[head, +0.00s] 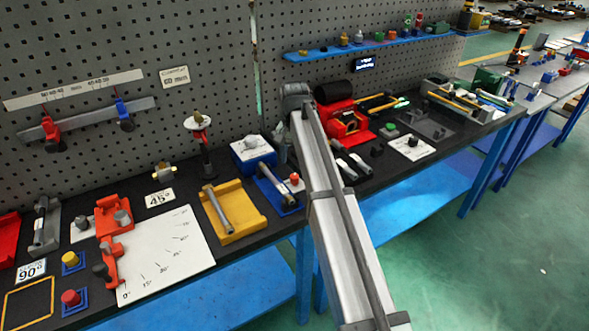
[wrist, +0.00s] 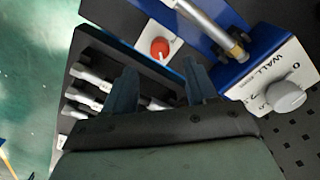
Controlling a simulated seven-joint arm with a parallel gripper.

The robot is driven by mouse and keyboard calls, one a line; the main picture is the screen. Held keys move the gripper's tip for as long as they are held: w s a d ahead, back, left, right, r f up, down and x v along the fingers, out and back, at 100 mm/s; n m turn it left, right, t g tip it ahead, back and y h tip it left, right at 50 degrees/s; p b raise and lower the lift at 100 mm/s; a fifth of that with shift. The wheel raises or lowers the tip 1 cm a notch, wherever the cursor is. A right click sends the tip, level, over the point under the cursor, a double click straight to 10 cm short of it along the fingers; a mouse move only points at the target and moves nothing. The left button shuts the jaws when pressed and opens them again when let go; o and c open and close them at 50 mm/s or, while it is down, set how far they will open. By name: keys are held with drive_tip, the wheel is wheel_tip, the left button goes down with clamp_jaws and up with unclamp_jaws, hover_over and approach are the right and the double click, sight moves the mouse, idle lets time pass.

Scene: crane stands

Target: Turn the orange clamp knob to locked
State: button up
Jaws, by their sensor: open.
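A round orange-red knob (wrist: 160,48) sits on a small white plate (wrist: 151,34) at the top middle of the wrist view. It also shows in the head view (head: 294,178), beside a blue tray (head: 280,200) holding a metal rod. A pale line runs across the knob's face; I cannot read any lock mark. My gripper (wrist: 160,84) is open and empty, its two dark fingers apart, with the knob just beyond the gap between them. In the head view my gripper (head: 281,150) hangs above the bench behind the blue tray, partly covered by my arm.
A blue-and-white box (wrist: 262,66) with a grey knob (wrist: 288,97) and the word WALL stands right of the fingers. A yellow tray (head: 238,225) and pegboard (head: 200,50) are close by.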

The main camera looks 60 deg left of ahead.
sight(295, 176)
wheel_tip(295, 176, up, 7)
drive_tip(key=shift+f, duration=0.15)
idle(0.7)
